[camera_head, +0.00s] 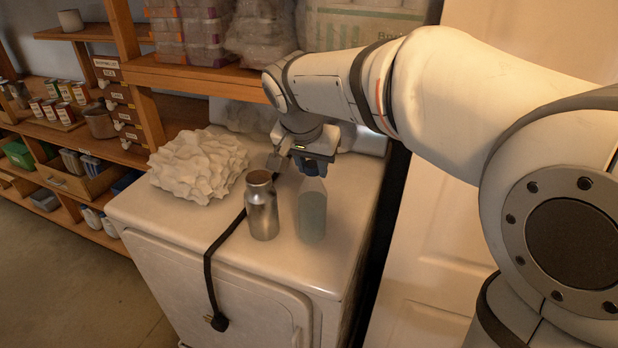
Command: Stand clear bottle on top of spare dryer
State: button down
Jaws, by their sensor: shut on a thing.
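The clear bottle (312,214) is upright at the right part of the dryer top, with pale bluish contents. My gripper (311,167) points down and is shut on the bottle's upper end, and its fingers hide part of the neck. The spare dryer (222,273) is a white box with a flat top and a front door. The bottle's base appears at or very near the dryer top; I cannot tell if it touches.
A metal canister (262,208) stands close to the left of the bottle. A crumpled white heap (197,165) lies further left. A black cord (213,262) crosses the top and hangs down the front. Wooden shelves (150,120) stand behind and left.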

aim_at(311, 178)
jog(key=shift+f, duration=1.85)
jog(key=shift+f, duration=0.15)
jog(key=c, duration=1.1)
grip_release()
jog(key=b+v, duration=0.1)
jog(key=v, duration=1.1)
jog(key=s+d+f+n, duration=0.1)
jog(key=s+d+f, duration=0.4)
jog(key=s+d+f+n+y, duration=0.1)
jog(key=s+d+f, duration=0.4)
jog(key=d, duration=0.1)
jog(key=s+d+f+n, duration=0.2)
jog(key=s+d+f, duration=0.3)
jog(key=d, duration=0.1)
jog(key=shift+s+d+f+g+y, duration=0.1)
jog(key=shift+s+d+g+y, duration=0.05)
jog(key=shift+s+g+y, duration=0.2)
